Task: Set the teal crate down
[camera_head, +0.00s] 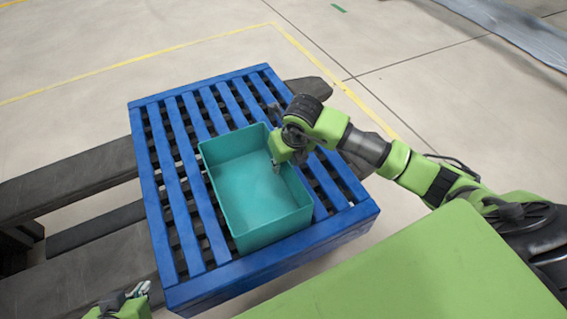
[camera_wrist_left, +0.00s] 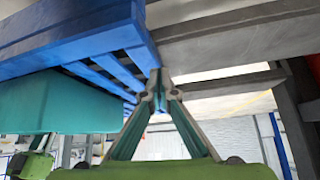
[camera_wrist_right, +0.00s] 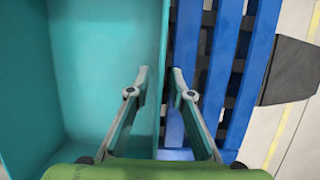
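The teal crate (camera_head: 233,205) is open-topped and empty, and stands upright on the slats of the blue pallet (camera_head: 173,193). It also shows in the left wrist view (camera_wrist_left: 55,105), where the picture looks upside down. My right gripper (camera_head: 276,166) is at the crate's right wall. In the right wrist view its fingers (camera_wrist_right: 161,76) straddle that wall, one inside and one outside, with gaps beside the wall. My left gripper (camera_head: 138,291) is off the pallet's near left corner, apart from the crate. In the left wrist view its fingertips (camera_wrist_left: 160,80) meet with nothing between them.
Dark grey forks or beams (camera_head: 70,185) run under the pallet and stick out on the left and right. Bare slats are free around the crate. Open floor with yellow lines (camera_head: 150,60) lies beyond. A grey metallic strip (camera_head: 510,30) is at the top right.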

